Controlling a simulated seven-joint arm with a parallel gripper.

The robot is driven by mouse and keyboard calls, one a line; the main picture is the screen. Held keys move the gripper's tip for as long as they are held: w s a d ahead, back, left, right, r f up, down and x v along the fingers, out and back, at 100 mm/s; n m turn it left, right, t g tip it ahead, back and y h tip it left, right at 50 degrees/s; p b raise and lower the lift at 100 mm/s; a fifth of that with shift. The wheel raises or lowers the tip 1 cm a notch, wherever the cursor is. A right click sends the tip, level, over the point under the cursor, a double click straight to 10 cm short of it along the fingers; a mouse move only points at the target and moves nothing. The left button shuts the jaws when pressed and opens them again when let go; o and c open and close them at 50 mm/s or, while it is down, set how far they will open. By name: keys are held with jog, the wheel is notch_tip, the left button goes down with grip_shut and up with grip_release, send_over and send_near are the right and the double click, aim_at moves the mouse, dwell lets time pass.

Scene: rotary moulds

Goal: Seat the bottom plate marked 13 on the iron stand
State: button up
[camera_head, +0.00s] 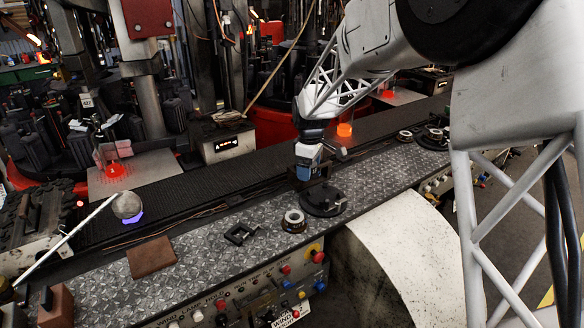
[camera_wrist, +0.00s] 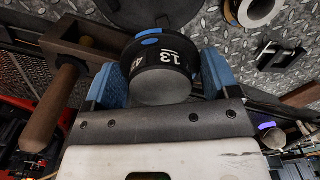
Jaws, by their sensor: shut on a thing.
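My gripper (camera_head: 308,160) points down over the patterned metal bench top, and its blue fingers (camera_wrist: 160,85) are shut on the bottom plate marked 13 (camera_wrist: 165,62). In the wrist view the plate is a short dark round piece with a blue mark and a white 13 on its side. A dark brown stand-like frame (camera_wrist: 85,50) with a thick rounded bar is to the left of the gripper; I cannot tell for sure that it is the iron stand. In the head view the held plate is mostly hidden by the fingers.
A flat black disc (camera_head: 322,201) lies just in front of the gripper, with a pale-rimmed ring (camera_head: 294,220) beside it. A black square frame (camera_head: 240,234) and a brown block (camera_head: 151,257) lie farther left. A dark conveyor (camera_head: 190,186) runs behind. Bench space between them is clear.

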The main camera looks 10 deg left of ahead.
jog(key=w+d+r+m, duration=0.2)
jog(key=w+d+m, duration=0.25)
jog(key=d, duration=0.55)
jog(key=w+d+r+m, duration=0.25)
jog(key=d+m, duration=0.35)
jog(key=d, duration=0.3)
jog(key=w+d+r+m, duration=0.1)
jog(key=w+d+m, duration=0.4)
jog(key=d, duration=0.5)
jog(key=s+a+f+n, duration=0.1)
jog(key=s+a+n, duration=0.5)
jog(key=a+n, duration=0.4)
jog(key=s+a+n, duration=0.6)
jog(key=a+n, duration=0.4)
jog(key=a, duration=0.3)
jog(key=shift+s+a+f, duration=0.25)
jog(key=shift+a+f, duration=0.1)
jog(key=shift+f, duration=0.2)
jog(key=shift+f, duration=4.3)
jog(key=shift+f, duration=0.3)
